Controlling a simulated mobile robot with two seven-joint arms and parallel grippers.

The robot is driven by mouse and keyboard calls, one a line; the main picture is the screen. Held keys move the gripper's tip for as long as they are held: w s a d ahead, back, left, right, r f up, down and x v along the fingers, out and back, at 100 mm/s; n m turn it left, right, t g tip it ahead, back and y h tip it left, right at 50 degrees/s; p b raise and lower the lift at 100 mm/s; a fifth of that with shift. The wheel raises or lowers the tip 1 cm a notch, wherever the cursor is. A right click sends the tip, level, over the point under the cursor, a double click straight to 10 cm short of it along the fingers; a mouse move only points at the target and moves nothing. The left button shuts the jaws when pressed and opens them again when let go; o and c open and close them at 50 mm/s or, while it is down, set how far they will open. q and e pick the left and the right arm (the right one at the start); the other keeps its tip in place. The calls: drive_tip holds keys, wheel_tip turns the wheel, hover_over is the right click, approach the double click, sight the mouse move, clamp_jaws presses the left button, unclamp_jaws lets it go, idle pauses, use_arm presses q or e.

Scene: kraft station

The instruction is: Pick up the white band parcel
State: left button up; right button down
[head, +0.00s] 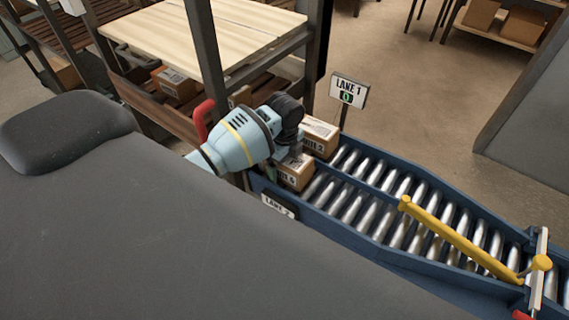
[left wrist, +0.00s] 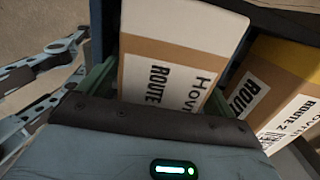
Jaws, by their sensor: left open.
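The white band parcel, a brown box with a white band and a white label, is close up in the left wrist view (left wrist: 180,50); its label partly reads "ROUTE". In the head view it appears to be the nearer box (head: 296,174) at the conveyor's left end, partly covered by my gripper. My left gripper (head: 290,155) is above it. In the left wrist view its two green fingers (left wrist: 163,85) are open, one on each side of this parcel. Whether they touch it I cannot tell.
A second parcel with a yellow band (left wrist: 285,85), marked "ROUTE 2", stands close beside; it also shows in the head view (head: 319,138). The roller conveyor (head: 390,205) runs right, with a yellow bar (head: 455,238) across it. A "LANE 1" sign (head: 348,92) and shelf posts stand nearby.

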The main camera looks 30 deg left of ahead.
use_arm(q)
drive_tip(key=c, duration=1.3)
drive_tip(key=shift+r, duration=0.1)
